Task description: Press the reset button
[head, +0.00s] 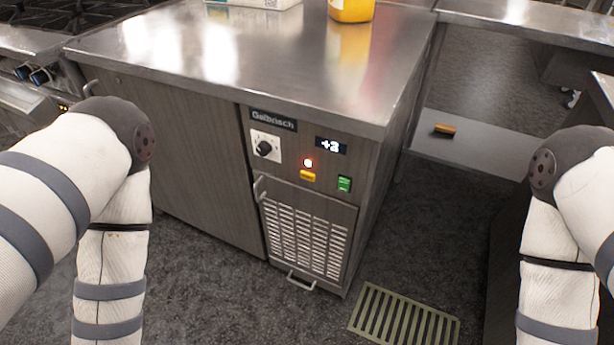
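A control panel (283,140) is on the front of a steel counter unit, below its top edge. No reset label is readable. My two arms hang at the left and right sides of the head view, apart from the panel. Both grippers are outside the picture.
The steel countertop (250,60) carries a yellow container (351,8) and a white tray (255,2) at the back. A vented door (307,230) is below the panel. A floor grate (404,317) lies in front. A stove (60,22) is at left. A low shelf (475,147) holds a small orange item.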

